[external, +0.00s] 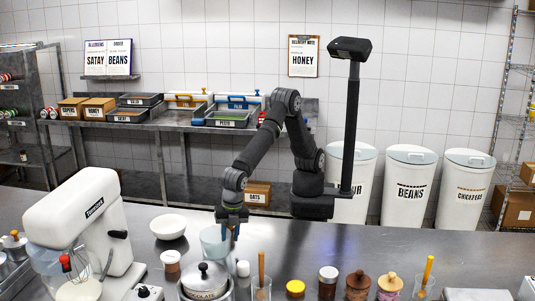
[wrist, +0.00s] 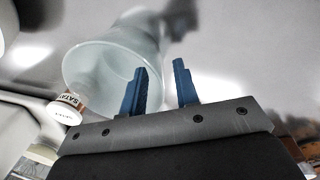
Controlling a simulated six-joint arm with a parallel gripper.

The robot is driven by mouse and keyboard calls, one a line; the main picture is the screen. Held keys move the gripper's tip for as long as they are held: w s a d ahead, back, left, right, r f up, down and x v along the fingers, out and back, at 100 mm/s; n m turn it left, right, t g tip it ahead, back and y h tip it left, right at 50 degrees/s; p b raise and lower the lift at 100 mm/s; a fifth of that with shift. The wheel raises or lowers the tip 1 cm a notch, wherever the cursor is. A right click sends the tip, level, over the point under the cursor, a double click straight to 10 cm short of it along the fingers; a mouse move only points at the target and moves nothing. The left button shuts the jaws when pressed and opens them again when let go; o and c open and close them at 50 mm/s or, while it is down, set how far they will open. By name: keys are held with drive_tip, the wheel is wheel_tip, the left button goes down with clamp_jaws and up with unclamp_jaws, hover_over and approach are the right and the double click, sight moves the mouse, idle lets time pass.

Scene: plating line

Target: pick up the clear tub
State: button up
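The clear tub (external: 211,245) is a pale, bluish see-through vessel on the steel counter, just right of the white bowl. It also shows in the wrist view (wrist: 95,72), large, with its round mouth towards the camera. My gripper (external: 229,232) is at the tub's right side, pointing down. In the wrist view its two blue fingers (wrist: 162,90) stand apart with a clear gap. The left finger overlaps the tub's side in the picture, and the right finger is beyond its edge. I cannot tell whether the fingers touch the tub.
A white bowl (external: 168,227) and a brown jar with a white lid (external: 171,262) stand left of the tub. A lidded steel pot (external: 206,280) is in front, with a small white-topped shaker (external: 243,268) beside it. The stand mixer (external: 82,230) is far left.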

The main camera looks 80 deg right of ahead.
wheel_tip(320, 180, down, 4)
drive_tip(key=shift+w+a+r, duration=0.1)
drive_tip(key=shift+w+r, duration=0.05)
drive_tip(key=shift+r, duration=0.05)
clamp_jaws()
drive_tip(key=shift+r, duration=0.1)
